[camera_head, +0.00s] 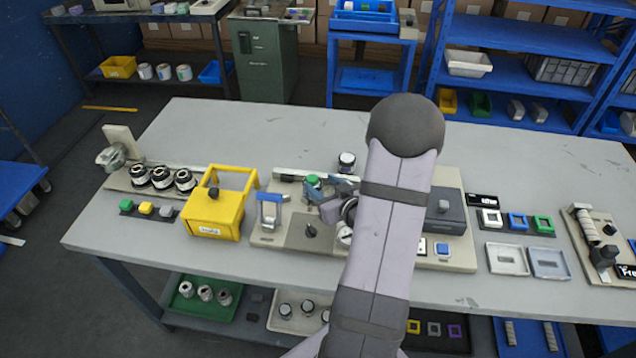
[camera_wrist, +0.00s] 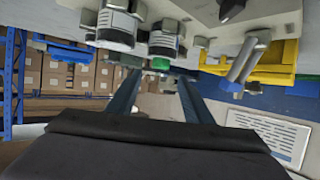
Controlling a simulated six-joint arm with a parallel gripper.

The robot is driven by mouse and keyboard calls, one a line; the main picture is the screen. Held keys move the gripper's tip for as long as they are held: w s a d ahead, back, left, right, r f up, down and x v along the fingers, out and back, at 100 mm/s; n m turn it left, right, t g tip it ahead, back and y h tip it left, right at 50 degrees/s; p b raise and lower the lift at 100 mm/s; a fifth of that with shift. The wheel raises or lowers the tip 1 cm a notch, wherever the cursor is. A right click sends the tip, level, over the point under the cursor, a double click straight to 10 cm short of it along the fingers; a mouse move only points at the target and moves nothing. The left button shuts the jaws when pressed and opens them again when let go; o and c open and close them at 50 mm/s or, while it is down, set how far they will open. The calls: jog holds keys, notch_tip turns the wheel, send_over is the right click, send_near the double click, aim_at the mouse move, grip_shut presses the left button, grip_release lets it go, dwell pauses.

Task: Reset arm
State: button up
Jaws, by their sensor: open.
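My gripper (camera_head: 328,200) is above the machine base plate (camera_head: 290,240) on the table, partly hidden behind my arm. In the wrist view my gripper (camera_wrist: 158,82) shows two separated dark blue fingers with nothing held between them. That view looks upside down, with the table at the top. A small green-topped part (camera_head: 313,181) is close to the fingertips in the head view. A green piece (camera_wrist: 160,63) also shows just beyond the fingers in the wrist view. I cannot tell whether anything touches the fingers.
A yellow guard box (camera_head: 212,215) stands left of my gripper, with black-and-white rolls (camera_head: 162,178) behind it. A grey block (camera_head: 445,213) is right of my arm. Small trays (camera_head: 507,259) lie farther right. The back of the table (camera_head: 250,130) is clear.

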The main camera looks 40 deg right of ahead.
jog(key=shift+v, duration=1)
jog(key=a+g, duration=0.1)
jog(key=a+f+g, duration=0.2)
jog(key=shift+w+a+n+g, duration=0.3)
jog(key=shift+w+a+n, duration=0.05)
jog(key=shift+n, duration=0.05)
jog(key=s+a+g, duration=0.1)
jog(key=a, duration=0.1)
jog(key=s+a+g, duration=0.1)
jog(key=a, duration=0.1)
jog(key=s+a+g, duration=0.1)
jog(key=a, duration=0.1)
jog(key=shift+s+a+f+g, duration=0.15)
jog(key=shift+a+f+g, duration=0.05)
jog(key=shift+g, duration=0.2)
jog(key=s+a+r+n+g+y, duration=0.1)
jog(key=s+a+g, duration=0.5)
jog(key=s+a, duration=0.7)
jog(key=shift+s+a+r+y, duration=0.25)
jog(key=shift+a+r+y, duration=0.35)
jog(key=shift+a+r, duration=0.15)
